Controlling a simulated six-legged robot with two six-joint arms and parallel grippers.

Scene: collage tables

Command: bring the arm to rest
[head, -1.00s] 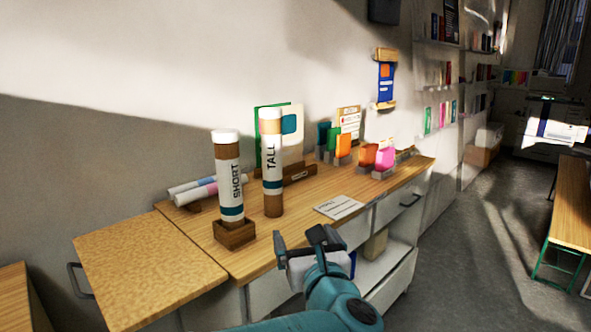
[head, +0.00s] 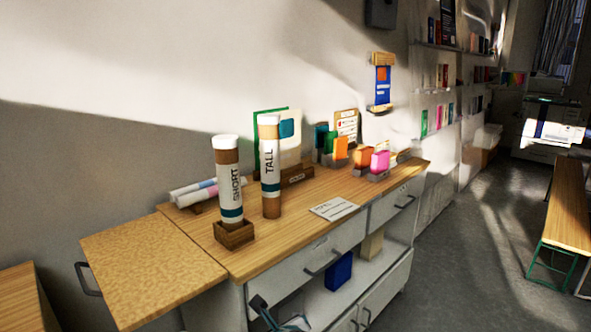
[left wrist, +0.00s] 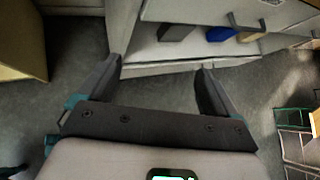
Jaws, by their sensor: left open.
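My left gripper (left wrist: 160,66) is open and empty in the left wrist view, its two dark fingers spread above the grey floor in front of the white cabinet. In the head view only a small part of my left arm (head: 290,323) shows at the bottom edge, below the cabinet's drawers. The gripper appears clear of the tabletop and its objects. My right gripper is in neither view.
The wooden-topped cabinet (head: 285,232) carries the SHORT tube (head: 229,180) in a wooden block, the TALL tube (head: 270,165), a white card (head: 334,208) and coloured packets. A blue box (head: 338,271) sits on its shelf. A bench (head: 567,205) stands right; floor between is clear.

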